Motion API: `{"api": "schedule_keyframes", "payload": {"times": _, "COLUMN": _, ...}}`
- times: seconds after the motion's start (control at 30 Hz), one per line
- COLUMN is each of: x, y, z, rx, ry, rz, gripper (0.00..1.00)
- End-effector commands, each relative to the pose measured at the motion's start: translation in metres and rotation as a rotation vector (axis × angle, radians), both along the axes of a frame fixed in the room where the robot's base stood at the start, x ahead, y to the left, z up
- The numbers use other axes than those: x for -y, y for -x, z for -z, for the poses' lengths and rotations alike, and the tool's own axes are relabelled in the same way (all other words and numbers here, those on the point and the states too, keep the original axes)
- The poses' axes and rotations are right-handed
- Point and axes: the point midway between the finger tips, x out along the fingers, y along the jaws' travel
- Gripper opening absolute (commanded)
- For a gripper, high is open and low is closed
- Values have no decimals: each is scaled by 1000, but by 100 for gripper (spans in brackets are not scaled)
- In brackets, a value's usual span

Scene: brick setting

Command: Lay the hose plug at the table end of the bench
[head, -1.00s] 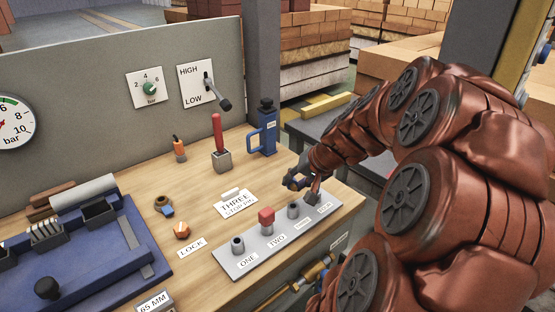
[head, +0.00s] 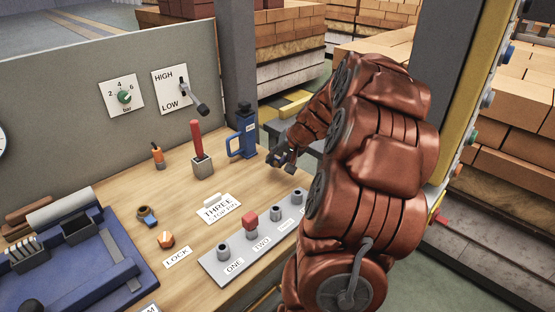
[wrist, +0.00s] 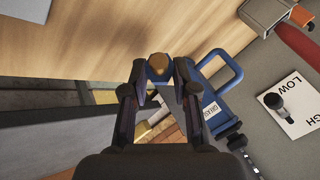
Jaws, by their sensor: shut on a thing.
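My gripper (head: 285,158) is over the far right part of the wooden bench (head: 190,190), just right of the blue handled can. In the wrist view my gripper (wrist: 158,74) is shut on a small rounded brass-coloured piece (wrist: 158,62), which I take for the hose plug. It sits between the fingertips, with wooden bench top behind it. In the head view the plug is too small to make out clearly. The bench's end edge shows in the wrist view, and a dark table (head: 313,143) stands beyond it.
The blue can (head: 242,140) stands close beside my gripper; it also shows in the wrist view (wrist: 215,105). A grey plate (head: 210,263) with labelled posts and a red cap (head: 250,224) lies nearer. A red lever (head: 197,138) stands farther left.

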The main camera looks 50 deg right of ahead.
Motion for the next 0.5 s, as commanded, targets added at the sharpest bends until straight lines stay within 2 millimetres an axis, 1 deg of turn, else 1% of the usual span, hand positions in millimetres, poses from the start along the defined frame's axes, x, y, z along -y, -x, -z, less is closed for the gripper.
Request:
{"api": "schedule_keyframes", "payload": {"times": 0.03, "x": 6, "y": -5, "z": -1, "rx": 1, "ry": 1, "rz": 0, "gripper": 0}}
{"api": "schedule_keyframes", "payload": {"times": 0.23, "x": 22, "y": -18, "z": 2, "rx": -2, "ry": -1, "rz": -1, "gripper": 0}}
{"api": "schedule_keyframes", "payload": {"times": 0.5, "x": 29, "y": -25, "z": 3, "rx": 1, "ry": 1, "rz": 0, "gripper": 0}}
